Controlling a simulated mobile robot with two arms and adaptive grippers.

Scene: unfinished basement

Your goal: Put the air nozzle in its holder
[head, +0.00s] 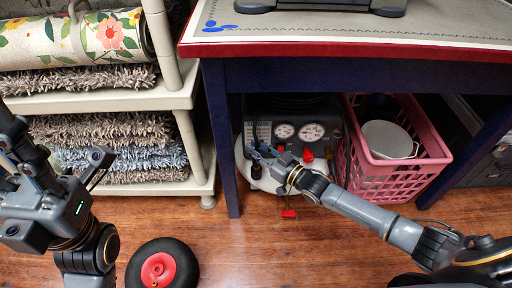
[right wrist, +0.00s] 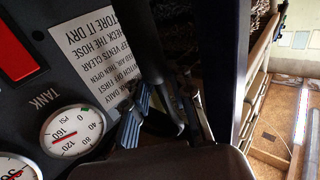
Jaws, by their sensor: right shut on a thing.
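My right gripper (head: 262,155) reaches under the table to the left front of the air compressor (head: 322,130). It is shut on a dark thing, which I take to be the air nozzle (right wrist: 165,118); in the right wrist view it sits between the blue-grey fingertips (right wrist: 160,112). It is close beside the compressor's dark panel with the tank gauge (right wrist: 72,131). The holder cannot be clearly made out; the gripper and dark parts hide that spot. My left gripper (head: 58,165) is at the far left, its fingers apart, away from the compressor.
The table (head: 350,75) stands over the compressor, with a dark leg (head: 222,150) close left of my right gripper. A pink crate (head: 395,175) stands right of the compressor. A shelf (head: 130,100) with rugs is at left. A wheel (head: 162,268) lies on the floor.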

